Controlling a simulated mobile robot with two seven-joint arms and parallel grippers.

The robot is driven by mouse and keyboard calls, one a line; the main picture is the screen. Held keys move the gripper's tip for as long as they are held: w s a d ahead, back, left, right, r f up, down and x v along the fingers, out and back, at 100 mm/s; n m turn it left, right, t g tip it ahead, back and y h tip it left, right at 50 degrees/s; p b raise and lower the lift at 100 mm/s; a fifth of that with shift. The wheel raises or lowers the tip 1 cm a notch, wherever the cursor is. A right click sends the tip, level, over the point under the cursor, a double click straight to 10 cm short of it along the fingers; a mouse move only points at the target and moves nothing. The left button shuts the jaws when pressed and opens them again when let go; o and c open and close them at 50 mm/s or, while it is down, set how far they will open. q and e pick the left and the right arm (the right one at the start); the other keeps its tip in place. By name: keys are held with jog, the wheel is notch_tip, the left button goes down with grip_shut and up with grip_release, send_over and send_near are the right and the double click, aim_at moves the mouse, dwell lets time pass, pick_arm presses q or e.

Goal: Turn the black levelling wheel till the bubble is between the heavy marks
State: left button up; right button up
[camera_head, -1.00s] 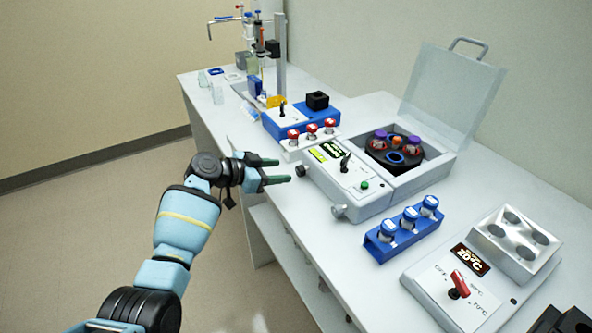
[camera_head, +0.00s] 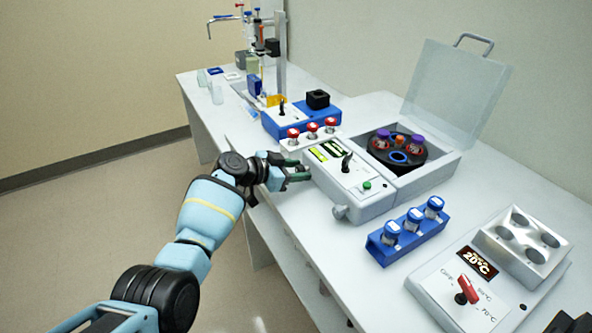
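The levelling wheel is not clearly visible now; it is hidden at my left gripper (camera_head: 301,171), whose fingers reach the front left corner of the grey centrifuge (camera_head: 368,206). I cannot tell whether the fingers touch or grip the wheel. A yellow-green strip (camera_head: 318,155), which looks like the bubble level, lies on the centrifuge's panel. Its bubble and heavy marks are too small to read. A grey knob (camera_head: 340,212) sticks out at the near front corner. My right gripper is not in view.
The clear centrifuge lid (camera_head: 455,95) stands open over the rotor (camera_head: 400,150). A rack of red-capped vials (camera_head: 312,130) stands behind the gripper, and a blue rack (camera_head: 408,240) of blue-capped vials to the right. A heating block (camera_head: 470,285) is at the near right.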

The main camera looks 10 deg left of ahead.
pick_arm(q)
jog(key=c, duration=0.8)
jog(key=shift+o, duration=0.2)
jog(key=shift+f+n+g+b, duration=0.25)
jog(key=shift+n+g+b, duration=0.15)
jog(key=shift+b, duration=0.1)
jog(key=shift+w+a+f+n+g+h+b, duration=0.1)
jog(key=shift+n+g+h+b, duration=0.25)
jog(key=shift+n+b, duration=0.4)
jog(key=shift+n+g+h+b, duration=0.35)
jog(key=shift+n+h+b, duration=0.2)
jog(key=shift+n+b, duration=0.45)
jog(key=shift+a+n+b, duration=0.1)
jog(key=shift+n+b, duration=0.15)
jog(key=shift+b, duration=0.25)
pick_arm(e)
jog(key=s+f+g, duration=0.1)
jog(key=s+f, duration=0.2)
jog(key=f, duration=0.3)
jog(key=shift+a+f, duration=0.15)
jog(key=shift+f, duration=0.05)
pick_arm(q)
jog(key=shift+w+r, duration=0.1)
jog(key=shift+r, duration=0.1)
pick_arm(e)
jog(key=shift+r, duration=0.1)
